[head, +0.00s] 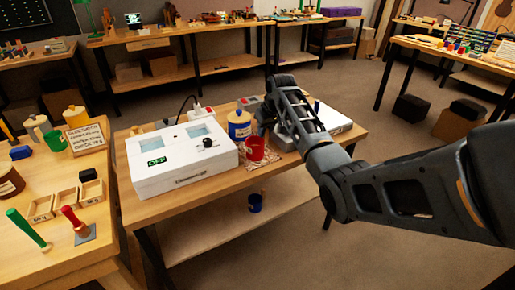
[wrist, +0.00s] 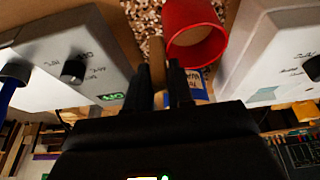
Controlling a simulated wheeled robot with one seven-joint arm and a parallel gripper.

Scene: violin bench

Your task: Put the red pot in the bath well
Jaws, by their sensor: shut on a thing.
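The red pot (head: 256,150) is at the front of the middle bench, over a patterned cloth. In the wrist view it shows as a red round pot (wrist: 195,35) just beyond my fingers. My gripper (wrist: 162,85) is shut on a tan handle-like bar beside the pot, which seems to be its handle. I cannot tell whether the pot touches the cloth. The white box (head: 180,158) left of the pot has two pale rectangular openings, a black knob and a green label. A second white box (head: 338,118) is on the right, partly hidden by my arm.
Trays (head: 66,203) and stamps crowd the left bench.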

